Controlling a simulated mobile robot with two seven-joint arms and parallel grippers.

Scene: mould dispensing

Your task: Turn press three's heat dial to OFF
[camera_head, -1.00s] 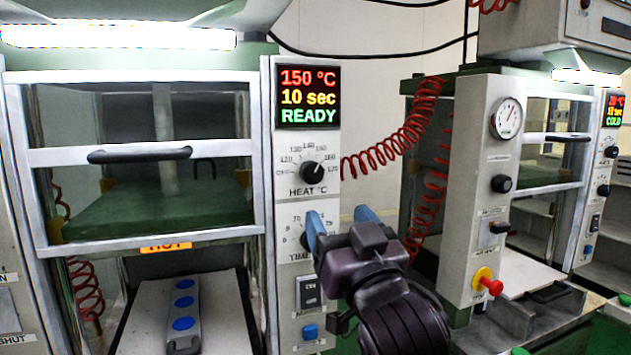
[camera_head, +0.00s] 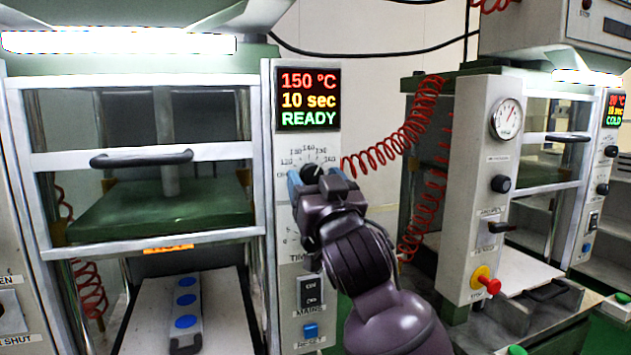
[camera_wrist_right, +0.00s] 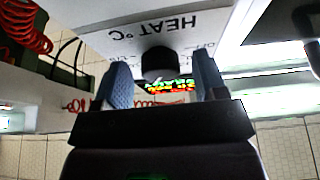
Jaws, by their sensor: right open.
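The black heat dial (camera_head: 311,171) is on the narrow control panel (camera_head: 268,150) of the near press. Its scale is partly hidden by my gripper. The panel's display (camera_head: 309,99) reads 150 °C, 10 sec, READY. My right gripper (camera_head: 318,180) is at the dial, its fingers pointing at the panel. In the right wrist view the dial (camera_wrist_right: 158,62) appears upside down below the HEAT °C lettering. It lies between the two open blue fingers (camera_wrist_right: 160,78), with gaps on both sides. I cannot read a press number. My left gripper is out of view.
Below the dial are a partly hidden timer dial, a black mains switch (camera_head: 311,291) and a blue button (camera_head: 310,331). Left is the press window with a handle (camera_head: 141,158). A red coiled hose (camera_head: 390,150) hangs right of the panel, before a second press (camera_head: 480,150).

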